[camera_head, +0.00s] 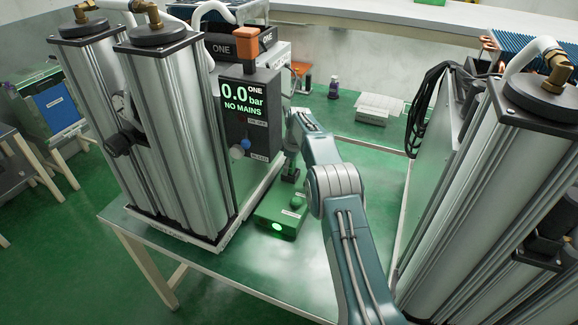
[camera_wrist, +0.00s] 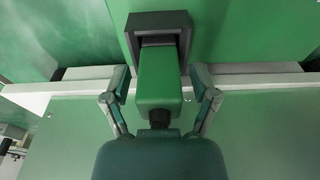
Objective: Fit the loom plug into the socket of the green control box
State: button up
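The green control box (camera_head: 268,214) lies on the bench beside the left column unit, with a lit green lamp on its near end. In the wrist view its green face (camera_wrist: 240,35) fills the top, with a dark rectangular socket (camera_wrist: 158,20). The green loom plug (camera_wrist: 159,88) is lined up with the socket, its far end inside the socket's mouth. How deep it sits I cannot tell. A dark cable stub leaves its near end. My gripper (camera_wrist: 160,82) is open, with one finger on each side of the plug and gaps showing between. It also shows in the head view (camera_head: 289,173), small and partly hidden.
Tall silver columns (camera_head: 165,130) stand left of the box, with a display unit (camera_head: 248,110) reading 0.0 bar, NO MAINS. More columns (camera_head: 480,170) stand close on the right, with black cable coils (camera_head: 425,110). The green bench top (camera_head: 290,262) is clear in front of the box.

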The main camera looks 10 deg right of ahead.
jog(key=shift+r, duration=0.15)
jog(key=s+r+m, duration=0.1)
jog(key=s+r, duration=0.2)
jog(key=r, duration=0.5)
jog(key=s+r+m+t, duration=0.1)
jog(key=s+r, duration=0.2)
jog(key=r, duration=0.6)
jog(key=s+r+m, duration=0.1)
jog(key=s+r, duration=0.2)
jog(key=r, duration=0.5)
jog(key=s+r+m+t, duration=0.1)
jog(key=s+r, duration=0.2)
jog(key=s, duration=0.3)
jog(key=s+r+m, duration=0.2)
jog(key=s+r, duration=0.2)
jog(key=s, duration=0.3)
jog(key=s+f+m+t, duration=0.1)
jog(key=s+f+m, duration=0.1)
jog(key=s, duration=1.1)
jog(key=s+f+m+t+h, duration=0.1)
jog(key=s+f+m, duration=0.2)
jog(key=s, duration=1.1)
notch_tip(320, 180, down, 2)
jog(key=shift+s+d+f+t, duration=0.15)
jog(key=shift+f+t, duration=0.05)
jog(key=shift+t, duration=0.1)
